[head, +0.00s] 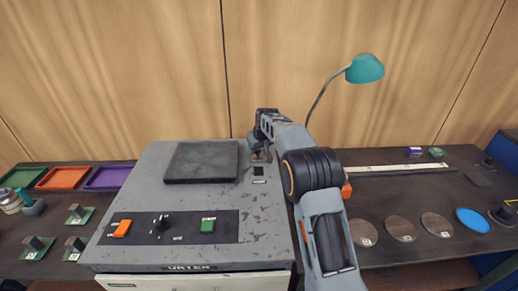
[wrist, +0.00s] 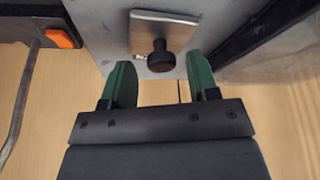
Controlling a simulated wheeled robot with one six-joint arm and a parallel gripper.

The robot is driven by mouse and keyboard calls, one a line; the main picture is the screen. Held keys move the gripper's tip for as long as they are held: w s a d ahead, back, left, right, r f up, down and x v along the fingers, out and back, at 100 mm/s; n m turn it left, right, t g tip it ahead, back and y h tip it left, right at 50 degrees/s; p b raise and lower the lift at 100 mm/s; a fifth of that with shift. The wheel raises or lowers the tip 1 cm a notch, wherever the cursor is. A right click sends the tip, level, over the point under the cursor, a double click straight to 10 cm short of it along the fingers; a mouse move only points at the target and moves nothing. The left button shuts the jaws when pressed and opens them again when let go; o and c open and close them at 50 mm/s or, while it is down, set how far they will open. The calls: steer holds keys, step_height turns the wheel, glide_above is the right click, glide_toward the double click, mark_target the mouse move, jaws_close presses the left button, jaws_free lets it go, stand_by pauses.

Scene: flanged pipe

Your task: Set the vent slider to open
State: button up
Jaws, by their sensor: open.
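The vent slider appears to be the metal plate (wrist: 165,32) with a round black knob (wrist: 158,57) in the wrist view, set on the grey cabinet top (head: 268,215). My gripper (wrist: 160,68) is open, with one green finger to the left of the knob and one to the right. Gaps show on both sides, and I cannot tell whether either finger touches it. In the head view my gripper (head: 259,152) is at the back right of the cabinet top, mostly hiding the slider. The slider's setting cannot be read.
A dark square plate (head: 200,163) lies left of my gripper. The front panel has an orange switch (head: 122,228), a black knob (head: 163,223) and a green button (head: 207,225). A teal lamp (head: 365,69) stands behind right. Round discs (head: 400,229) lie on the right bench.

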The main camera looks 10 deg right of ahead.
steer(key=shift+r, duration=0.1)
steer(key=b+v, duration=0.1)
steer(key=v, duration=1.2)
steer(key=shift+s+r, duration=0.15)
steer(key=shift+r, duration=0.15)
step_height(320, 180, down, 5)
steer(key=s+m+g, duration=0.1)
steer(key=s, duration=0.1)
steer(key=s+d+f+m, duration=0.1)
steer(key=s, duration=1.5)
steer(key=s+d+f+m+h, duration=0.1)
steer(key=s+f, duration=0.1)
steer(key=s, duration=1.4)
steer(key=shift+s+d+t, duration=0.15)
steer(key=shift+d+t, duration=0.15)
steer(key=shift+d, duration=0.1)
steer(key=shift+f, duration=0.1)
